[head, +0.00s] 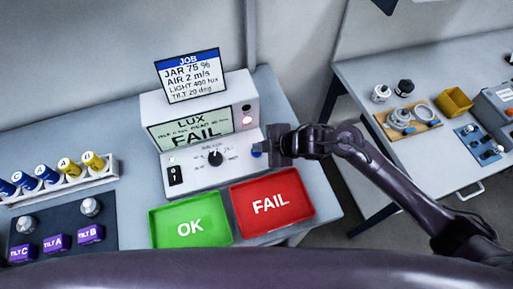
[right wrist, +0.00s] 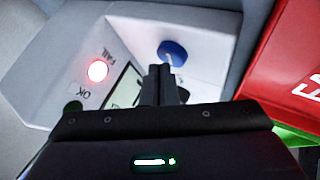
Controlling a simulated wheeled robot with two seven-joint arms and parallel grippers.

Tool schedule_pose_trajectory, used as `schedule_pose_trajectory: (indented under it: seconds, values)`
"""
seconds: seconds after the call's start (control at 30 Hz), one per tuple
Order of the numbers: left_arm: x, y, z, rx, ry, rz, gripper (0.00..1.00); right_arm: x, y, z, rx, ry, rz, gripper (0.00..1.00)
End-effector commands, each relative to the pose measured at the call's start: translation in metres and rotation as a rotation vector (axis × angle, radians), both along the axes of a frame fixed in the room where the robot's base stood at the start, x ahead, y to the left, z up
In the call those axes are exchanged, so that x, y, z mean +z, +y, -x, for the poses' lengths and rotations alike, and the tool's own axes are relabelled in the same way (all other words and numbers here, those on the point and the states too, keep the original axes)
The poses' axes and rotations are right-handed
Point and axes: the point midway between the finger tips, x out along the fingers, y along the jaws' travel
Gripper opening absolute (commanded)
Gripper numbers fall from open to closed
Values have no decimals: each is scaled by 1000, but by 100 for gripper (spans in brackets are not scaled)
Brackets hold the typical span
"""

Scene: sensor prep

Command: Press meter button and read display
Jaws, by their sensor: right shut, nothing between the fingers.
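The white meter (head: 205,170) stands on the left table. Its display (head: 190,129) reads LUX, a small line I cannot read surely, and FAIL in large letters. The front panel carries a black knob (head: 215,158), a black rocker switch (head: 175,175) and a blue button (head: 256,150). The blue button also shows in the right wrist view (right wrist: 174,52), just beyond my fingertips. My right gripper (head: 273,146) is shut and empty at the panel's right end, beside the button. I cannot tell if it touches. My left gripper is out of view.
The FAIL lamp (right wrist: 98,71) glows red; the OK lamp (right wrist: 73,107) is dark. A job card (head: 189,76) stands atop the meter. Green OK (head: 190,208) and red FAIL (head: 283,180) trays lie in front, empty. A rack (head: 70,185) of cylinders is left; a second table (head: 440,75) is right.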

Motion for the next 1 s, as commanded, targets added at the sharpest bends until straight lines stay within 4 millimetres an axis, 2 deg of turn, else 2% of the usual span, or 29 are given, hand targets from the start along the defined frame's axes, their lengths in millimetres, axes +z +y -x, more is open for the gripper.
schedule_pose_trajectory:
  seconds: [0.1,0.53,1.0]
  values:
    - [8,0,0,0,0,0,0,9,0,0,0,0,0,0]
    - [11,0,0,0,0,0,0,13,0,-1,0,-2,0,0]
    - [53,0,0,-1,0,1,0,58,0,-1,-1,-2,-1,0]
